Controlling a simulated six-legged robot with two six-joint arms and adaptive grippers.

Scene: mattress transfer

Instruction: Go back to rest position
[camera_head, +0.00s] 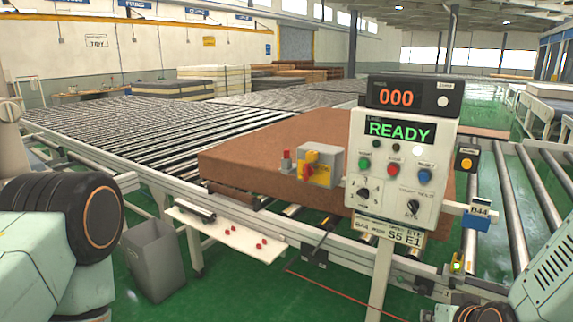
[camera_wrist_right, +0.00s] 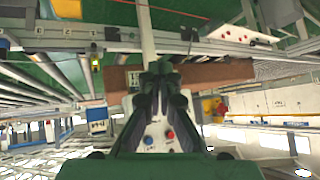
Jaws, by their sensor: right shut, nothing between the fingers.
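My right gripper (camera_head: 482,311) is only partly in view at the bottom right of the head view, below the control panel. In the right wrist view its dark fingers (camera_wrist_right: 162,80) are shut together with nothing between them. The control panel (camera_head: 398,165) has a green READY display and a red 000 counter above it. The panel also shows in the right wrist view (camera_wrist_right: 152,140), turned over and partly hidden behind the fingers. My left arm shows at the left edge of the head view, but its gripper is not in view.
A brown mattress (camera_head: 255,150) lies on the roller conveyor (camera_head: 120,117) behind the panel. A grey bin (camera_head: 155,260) stands on the green floor at the left. A white shelf (camera_head: 225,235) juts from the conveyor frame. More rollers (camera_head: 510,200) run at the right.

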